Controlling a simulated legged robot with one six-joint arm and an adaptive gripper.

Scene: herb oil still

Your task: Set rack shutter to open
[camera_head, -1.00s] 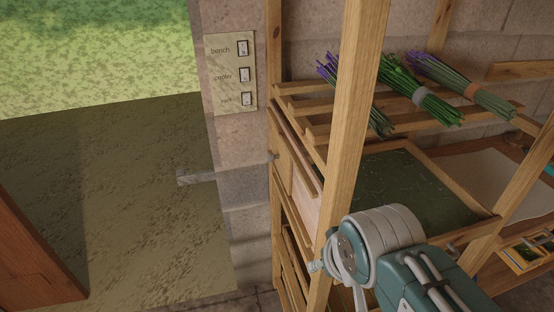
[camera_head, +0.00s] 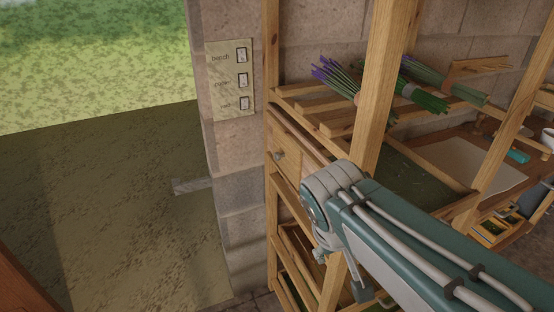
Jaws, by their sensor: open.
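The wooden drying rack (camera_head: 388,85) stands right of centre. A wooden panel (camera_head: 287,140) with a small grey knob (camera_head: 279,155) is set in its left side, below the slatted shelf. I cannot tell for sure whether this panel is the shutter, or how far open it is. A pale switch plate (camera_head: 232,82) on the stone wall holds three switches; the top label reads "bench", and the lowest switch (camera_head: 244,103) has a label too small to read. My arm crosses the rack's lower front. My gripper is not in view, and the arm hides part of the rack.
Bundles of lavender (camera_head: 338,80) and green herbs (camera_head: 425,98) lie on the slatted shelf (camera_head: 300,108). A dark tray (camera_head: 415,175) sits below them. A workbench (camera_head: 470,160) with a pale sheet stands behind at right. A grey bar (camera_head: 192,186) juts left from the wall. The left ground is open.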

